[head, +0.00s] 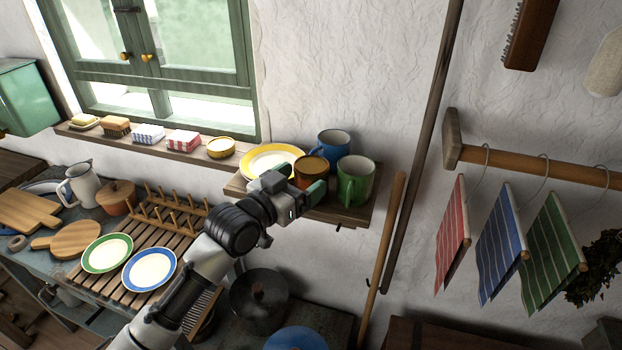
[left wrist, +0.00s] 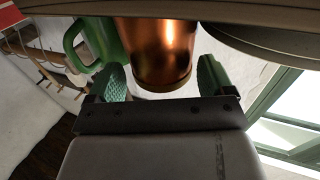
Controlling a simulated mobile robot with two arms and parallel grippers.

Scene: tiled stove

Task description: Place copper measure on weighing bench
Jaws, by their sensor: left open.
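The copper measure (head: 311,168) stands on a small wooden wall shelf (head: 348,214), between a yellow-rimmed plate (head: 262,157) and a green mug (head: 355,180). A blue mug (head: 333,144) stands behind it. My left gripper (head: 297,192) is at the shelf's front, partly covering the measure. In the left wrist view the copper measure (left wrist: 160,52) shows between the two green-padded fingers of my left gripper (left wrist: 163,80), which is open with a gap on the right side. I cannot pick out the weighing bench. My right gripper is not in view.
A window sill (head: 160,142) with several small items runs left of the shelf. A wooden pole (head: 382,255) leans right of the shelf; striped cloths (head: 500,245) hang farther right.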

